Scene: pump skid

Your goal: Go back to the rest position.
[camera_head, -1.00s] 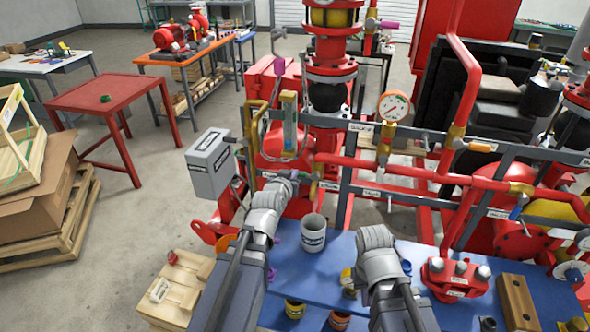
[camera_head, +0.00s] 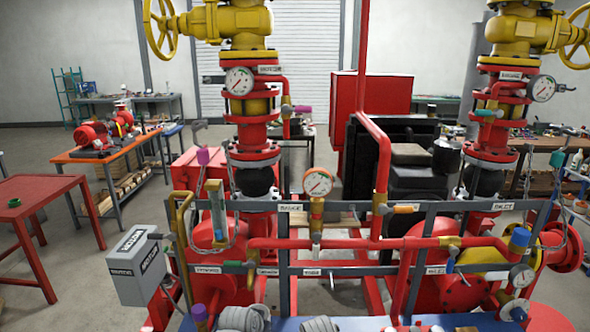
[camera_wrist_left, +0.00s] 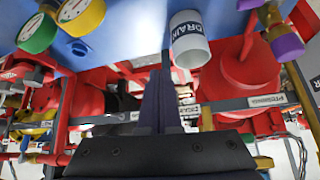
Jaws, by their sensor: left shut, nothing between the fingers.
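My left gripper (camera_wrist_left: 164,75) shows in the left wrist view, its two dark fingers together with nothing between them. It is in front of the red pump skid, close to the blue bench top (camera_wrist_left: 130,35), which appears at the top of that view. A white cup labelled DRAIN (camera_wrist_left: 190,42) is beside the fingertips, to their right in the picture. In the head view only grey parts of my two arms show at the bottom edge. Both grippers are below that picture, and the right gripper is in neither view.
The skid's grey rail (camera_head: 350,206), red pipes and pressure gauge (camera_head: 317,182) stand ahead. A grey labelled box (camera_head: 138,268) is at the left. A red table (camera_head: 40,195) stands farther left, with open floor beside it. Gauges with green (camera_wrist_left: 38,33) and yellow rims lie near the wrist.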

